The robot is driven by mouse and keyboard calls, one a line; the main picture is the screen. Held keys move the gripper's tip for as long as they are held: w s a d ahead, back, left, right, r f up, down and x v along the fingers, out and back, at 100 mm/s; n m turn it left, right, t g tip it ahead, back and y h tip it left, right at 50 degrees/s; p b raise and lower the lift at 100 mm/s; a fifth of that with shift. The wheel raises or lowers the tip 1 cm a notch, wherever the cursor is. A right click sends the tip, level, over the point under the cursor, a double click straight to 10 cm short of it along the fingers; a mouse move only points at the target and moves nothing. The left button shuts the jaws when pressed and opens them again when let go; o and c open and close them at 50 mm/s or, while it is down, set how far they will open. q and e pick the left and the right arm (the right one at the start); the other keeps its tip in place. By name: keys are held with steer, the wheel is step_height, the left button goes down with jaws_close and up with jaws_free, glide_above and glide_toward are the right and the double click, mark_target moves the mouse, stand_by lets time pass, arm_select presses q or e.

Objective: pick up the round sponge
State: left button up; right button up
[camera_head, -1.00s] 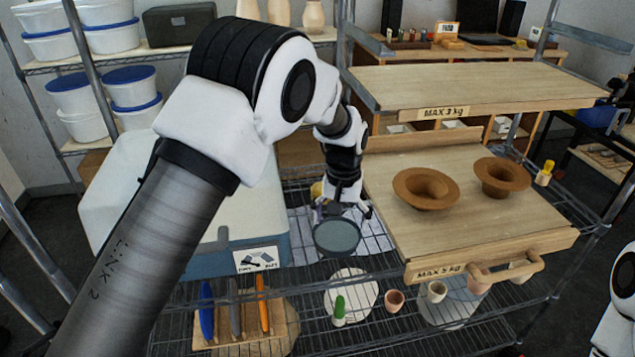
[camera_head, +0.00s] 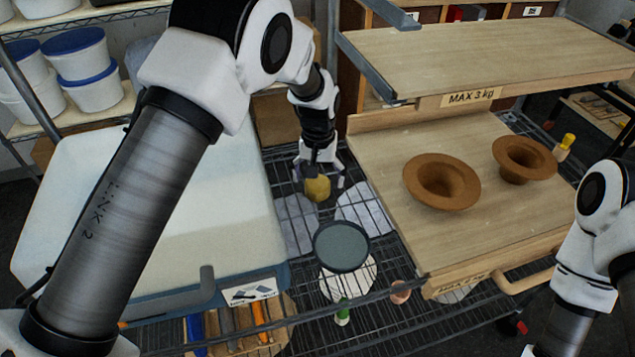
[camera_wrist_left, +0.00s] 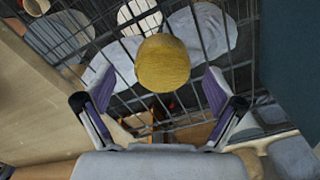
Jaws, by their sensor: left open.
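The round sponge (camera_head: 317,189) is a dull yellow ball on the wire shelf, between the pale box and the wooden board. My left gripper (camera_head: 319,179) is above and around it in the head view, open, one finger on each side. In the left wrist view the sponge (camera_wrist_left: 162,62) shows between and just beyond the tips of the open left gripper (camera_wrist_left: 158,82), with a gap on both sides. I cannot tell how far below the tips it lies. My right arm shows at the right edge of the head view, but its gripper does not show.
A grey-green round disc (camera_head: 341,246) is just in front of the sponge. The large pale box (camera_head: 200,190) stands close on the left. The wooden board (camera_head: 400,235) with two brown flared bowls is on the right. A raised wooden shelf (camera_head: 470,50) is behind it.

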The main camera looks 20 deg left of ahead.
mark_target(317, 180)
arm_select(q)
steer(key=f, duration=0.3)
steer(key=shift+w+a, duration=0.3)
steer(key=shift+w, duration=0.05)
steer(key=shift+s+d+r, duration=0.1)
steer(key=shift+s, duration=0.05)
steer(key=shift+s+r, duration=0.1)
steer(key=c, duration=1)
arm_select(e)
steer(key=shift+w+a+r, duration=0.1)
steer(key=shift+w+r, duration=0.1)
steer(key=shift+r, duration=0.05)
arm_select(q)
steer(key=shift+c, duration=0.2)
step_height(317, 180, up, 10)
steer(key=shift+f+b, duration=0.1)
steer(key=shift+b, duration=0.65)
arm_select(e)
steer(key=shift+f, duration=0.75)
